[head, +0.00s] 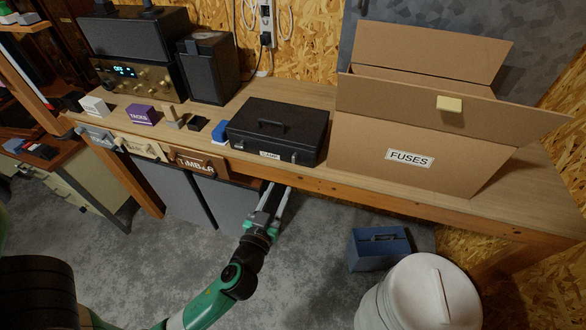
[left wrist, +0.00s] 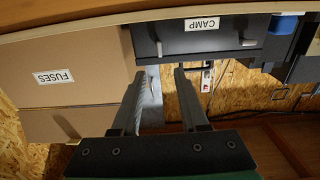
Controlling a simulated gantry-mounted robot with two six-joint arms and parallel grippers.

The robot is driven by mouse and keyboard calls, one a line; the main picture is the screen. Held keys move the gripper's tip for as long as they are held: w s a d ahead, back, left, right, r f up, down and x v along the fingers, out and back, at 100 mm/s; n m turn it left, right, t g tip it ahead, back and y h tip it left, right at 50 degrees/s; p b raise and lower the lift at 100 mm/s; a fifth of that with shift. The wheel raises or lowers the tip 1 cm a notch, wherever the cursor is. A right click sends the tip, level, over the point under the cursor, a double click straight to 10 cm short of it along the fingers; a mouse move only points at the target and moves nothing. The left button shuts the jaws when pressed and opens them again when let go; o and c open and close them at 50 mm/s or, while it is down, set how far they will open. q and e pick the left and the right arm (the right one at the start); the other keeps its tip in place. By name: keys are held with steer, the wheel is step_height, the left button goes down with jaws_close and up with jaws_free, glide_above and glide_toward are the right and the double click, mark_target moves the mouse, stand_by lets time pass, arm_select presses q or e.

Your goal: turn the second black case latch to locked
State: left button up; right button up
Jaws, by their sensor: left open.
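The black case (head: 279,125) lies shut on the bench, its handle on top and a CAMP label (head: 270,154) on its front. In the left wrist view the case front (left wrist: 190,42) appears upside down, with one pale latch (left wrist: 159,47) left of the label and another latch (left wrist: 248,42) right of it. The first looks upright and the second more sideways, but both are small. My left gripper (head: 277,190) is open and empty, below and in front of the bench edge, apart from the case. Its fingers (left wrist: 158,75) point toward the case front. My right gripper is out of view.
A large open cardboard box marked FUSES (head: 385,150) stands right of the case. A blue item (head: 219,132), small blocks and a purple TACKS box (head: 142,114) sit to its left.

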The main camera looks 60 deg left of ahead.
mark_target(293, 160)
arm_select(q)
steer(key=p+x, duration=0.1)
steer(key=x, duration=1)
steer(key=shift+a, duration=0.1)
steer(key=shift+c, duration=0.3)
jaws_close()
